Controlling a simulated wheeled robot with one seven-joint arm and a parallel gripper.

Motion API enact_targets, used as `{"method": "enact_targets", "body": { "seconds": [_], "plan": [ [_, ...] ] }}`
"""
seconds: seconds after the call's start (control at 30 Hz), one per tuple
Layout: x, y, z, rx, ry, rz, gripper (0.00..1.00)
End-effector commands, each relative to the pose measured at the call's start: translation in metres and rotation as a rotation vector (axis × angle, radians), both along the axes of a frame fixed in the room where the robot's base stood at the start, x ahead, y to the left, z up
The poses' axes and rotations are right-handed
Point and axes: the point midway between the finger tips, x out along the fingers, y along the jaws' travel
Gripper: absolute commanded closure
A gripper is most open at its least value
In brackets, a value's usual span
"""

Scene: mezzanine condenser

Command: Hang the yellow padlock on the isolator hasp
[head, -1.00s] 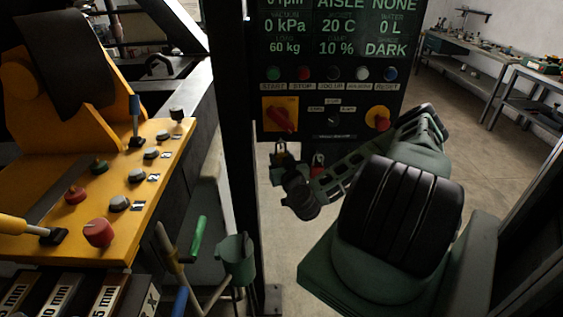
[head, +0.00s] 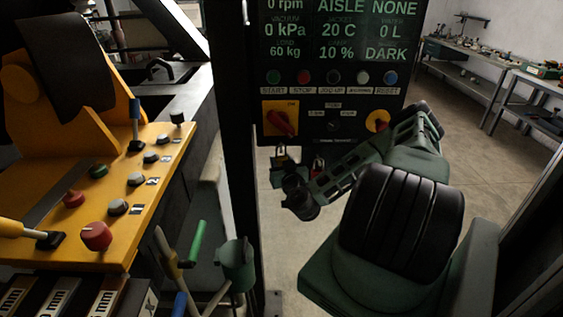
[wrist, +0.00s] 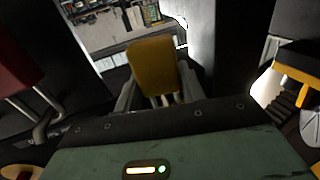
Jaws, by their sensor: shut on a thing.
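My gripper (head: 282,170) is shut on the yellow padlock (head: 281,156) just below the control panel. In the wrist view the padlock (wrist: 153,66) stands between my two fingers (wrist: 156,95), its body pointing up the picture and part of its shackle showing below. The isolator (head: 281,118), a red rotary handle on a yellow plate, is on the panel's lower left, above the padlock. The hasp is not clear in either view. I cannot tell whether the padlock touches anything besides my fingers.
A dark post (head: 238,130) stands left of the panel. A yellow console (head: 150,190) is at left. Open floor lies at right.

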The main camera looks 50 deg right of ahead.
Motion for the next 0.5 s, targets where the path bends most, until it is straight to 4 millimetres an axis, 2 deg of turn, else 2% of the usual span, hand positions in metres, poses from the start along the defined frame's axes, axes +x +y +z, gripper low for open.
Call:
{"method": "enact_targets", "body": {
  "seconds": [0.2, 0.23, 0.3, 0.33, 0.5],
  "plan": [
    [0.0001, 0.0001, 0.0002, -0.001, -0.001, 0.0, 0.86],
    [0.0001, 0.0001, 0.0002, -0.001, -0.001, 0.0, 0.58],
    [0.0001, 0.0001, 0.0002, -0.001, -0.001, 0.0, 0.38],
    [0.0001, 0.0001, 0.0002, -0.001, -0.001, 0.0, 0.35],
    [-0.0001, 0.0001, 0.0001, 0.0, 0.0, 0.0, 0.35]
  ]
}}
